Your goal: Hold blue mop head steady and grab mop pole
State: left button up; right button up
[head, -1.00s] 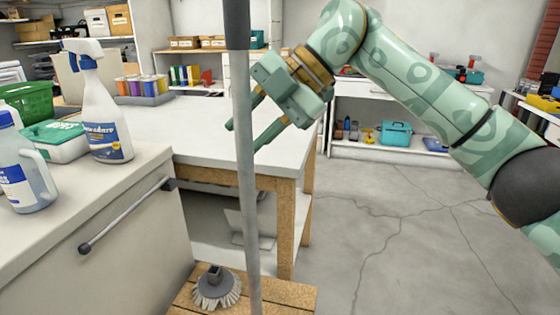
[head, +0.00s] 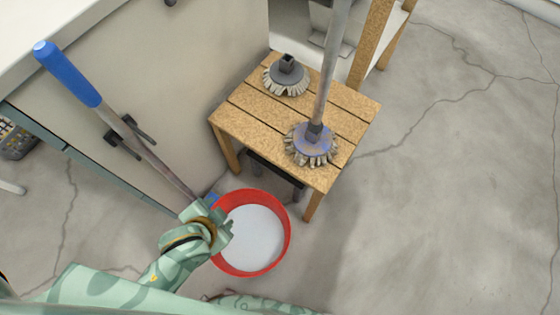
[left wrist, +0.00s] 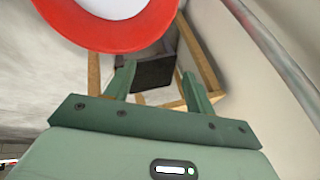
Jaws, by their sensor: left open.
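A mop head with a blue top (head: 312,146) and grey bristles sits on the front of a wooden stool. A grey pole (head: 331,75) rises from its socket and runs out of the top of the head view. A second pole (head: 150,158) with a blue grip (head: 68,72) leans along the counter front. My left gripper (head: 227,222) is over the bucket's left rim, near this pole's lower end, which it partly hides. In the left wrist view the gripper (left wrist: 158,80) is open and empty, with a pole (left wrist: 280,52) outside its fingers. My right gripper is not in view.
The wooden stool (head: 240,125) also bears a grey brush head (head: 286,76) with an empty socket. A red bucket (head: 286,235) stands on the floor before the stool; it also shows in the left wrist view (left wrist: 110,38). The floor to the right is clear.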

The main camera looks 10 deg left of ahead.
pick_arm(q)
jog(key=w+d+r+t+h, duration=0.2)
jog(key=w+d+r+t, duration=0.1)
jog(key=w+d+r, duration=0.3)
jog(key=n+t+h, duration=0.3)
jog(key=h, duration=0.1)
send_near(311, 136)
jog(key=shift+y, duration=0.3)
jog(key=x, duration=1.1)
jog(key=shift+w+d, duration=0.25)
jog(key=shift+w, duration=0.1)
